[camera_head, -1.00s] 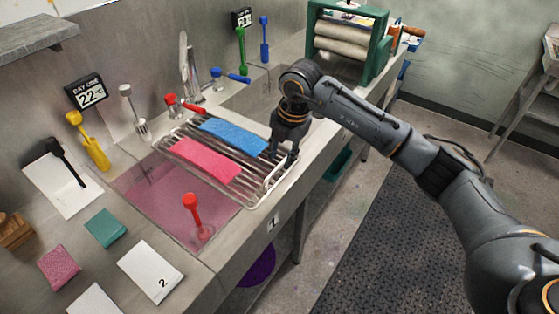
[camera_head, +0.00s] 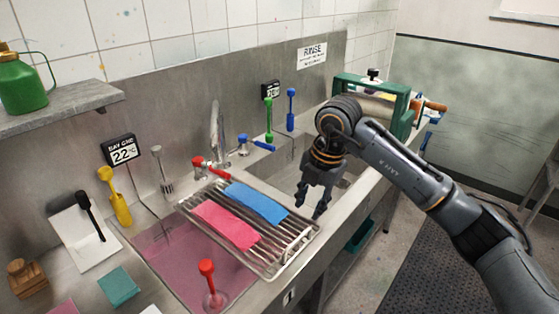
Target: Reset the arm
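My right arm comes in from the right edge. Its gripper (camera_head: 312,205) points down above the sink basin (camera_head: 281,185), just right of the wire rack (camera_head: 292,248). Its fingers are apart with nothing between them. A blue cloth strip (camera_head: 257,203) and a pink cloth strip (camera_head: 225,226) lie side by side on the rack. My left gripper is not in view.
A red-handled tool (camera_head: 207,276) stands in the pink bath (camera_head: 172,262) at the front. A green roller press (camera_head: 402,117) stands beyond my arm. A shelf (camera_head: 60,106) with a green can (camera_head: 21,84) is at upper left. Blue and red taps are behind the rack.

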